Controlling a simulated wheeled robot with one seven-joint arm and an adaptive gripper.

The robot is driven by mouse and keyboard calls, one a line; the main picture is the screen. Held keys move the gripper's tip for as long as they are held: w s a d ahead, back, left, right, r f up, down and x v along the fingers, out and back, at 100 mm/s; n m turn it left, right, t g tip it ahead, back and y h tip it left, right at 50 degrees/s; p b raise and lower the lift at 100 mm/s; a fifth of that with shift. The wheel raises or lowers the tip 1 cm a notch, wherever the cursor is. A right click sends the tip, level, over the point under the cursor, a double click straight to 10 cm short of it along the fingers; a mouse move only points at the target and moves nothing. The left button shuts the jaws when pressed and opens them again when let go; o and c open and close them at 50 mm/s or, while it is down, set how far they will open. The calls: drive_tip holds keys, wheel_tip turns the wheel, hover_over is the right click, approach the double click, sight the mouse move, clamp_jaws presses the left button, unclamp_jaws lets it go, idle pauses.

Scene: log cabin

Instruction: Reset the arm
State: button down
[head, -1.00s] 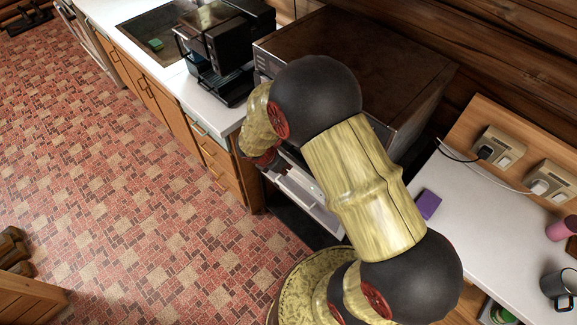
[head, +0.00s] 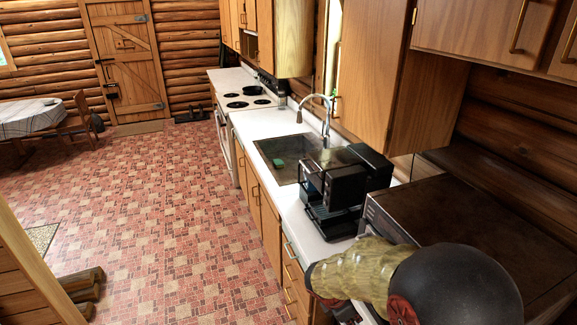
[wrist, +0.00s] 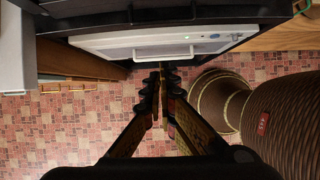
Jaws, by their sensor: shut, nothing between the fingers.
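My gripper (wrist: 163,85) shows in the wrist view with its two dark fingers together and nothing between them. It hangs over the red patterned floor, just in front of a white drawer-like panel (wrist: 150,45) with a handle and a small green light. In the head view only part of my arm shows at the lower right, beside a large dark-topped appliance (head: 470,215). My gripper is out of sight in the head view.
A black coffee machine (head: 340,190) stands on the white counter (head: 262,122), near the sink (head: 290,150) and a green sponge (head: 278,163). A stove (head: 245,100) stands farther back. Firewood logs (head: 88,285) lie at lower left. The floor (head: 150,210) between is open.

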drive_tip(key=s+a+r+m+t+y+b, duration=0.2)
drive_tip(key=s+r+m+b, duration=0.2)
drive_tip(key=s+r+m, duration=0.5)
drive_tip(key=s+a+r+m+t+y+b, duration=0.2)
drive_tip(key=s+r+m+b, duration=0.3)
drive_tip(key=s+r+m, duration=0.4)
drive_tip(key=m+y, duration=0.1)
drive_tip(key=m, duration=0.1)
drive_tip(key=shift+s+r+m, duration=0.25)
drive_tip(key=shift+s+m, duration=0.15)
drive_tip(key=shift+a, duration=0.1)
